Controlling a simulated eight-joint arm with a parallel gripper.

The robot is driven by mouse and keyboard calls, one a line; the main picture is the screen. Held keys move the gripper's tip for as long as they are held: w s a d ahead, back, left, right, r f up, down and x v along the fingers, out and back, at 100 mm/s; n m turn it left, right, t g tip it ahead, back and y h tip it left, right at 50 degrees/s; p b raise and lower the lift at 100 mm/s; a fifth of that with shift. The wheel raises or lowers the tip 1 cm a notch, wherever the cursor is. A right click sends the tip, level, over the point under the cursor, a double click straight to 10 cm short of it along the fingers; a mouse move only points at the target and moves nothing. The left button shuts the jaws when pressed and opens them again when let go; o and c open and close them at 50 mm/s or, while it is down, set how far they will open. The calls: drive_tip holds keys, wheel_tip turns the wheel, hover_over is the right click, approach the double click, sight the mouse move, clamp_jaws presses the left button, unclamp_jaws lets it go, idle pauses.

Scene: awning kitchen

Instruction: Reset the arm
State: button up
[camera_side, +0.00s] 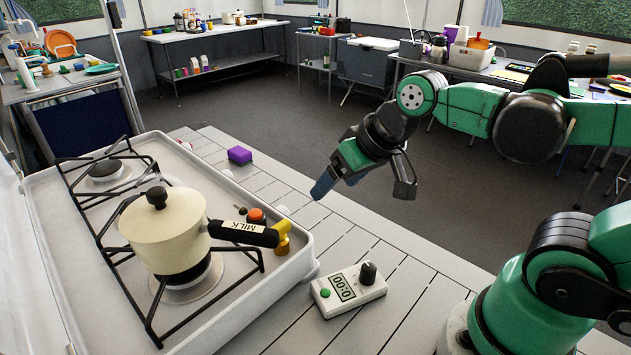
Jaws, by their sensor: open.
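My gripper (322,186) is at the end of my green and black arm. It hangs in the air over the far right edge of the white slatted table (405,262), pointing down and to the left. Its blue fingertip shows, and nothing is seen between the jaws. It is apart from the table and from every object.
A cream lidded pot (163,236) with a black handle labelled MILK sits on the right burner of the stove (60,292). A white timer (347,290) reading 00:0 and a purple block (240,155) are on the table. Other benches stand farther back.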

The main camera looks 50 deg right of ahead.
drive_tip(key=shift+s+d+f+n+t+h, duration=0.25)
drive_tip(key=shift+s+f+n+t+h, duration=0.05)
drive_tip(key=shift+n, duration=0.5)
idle(0.4)
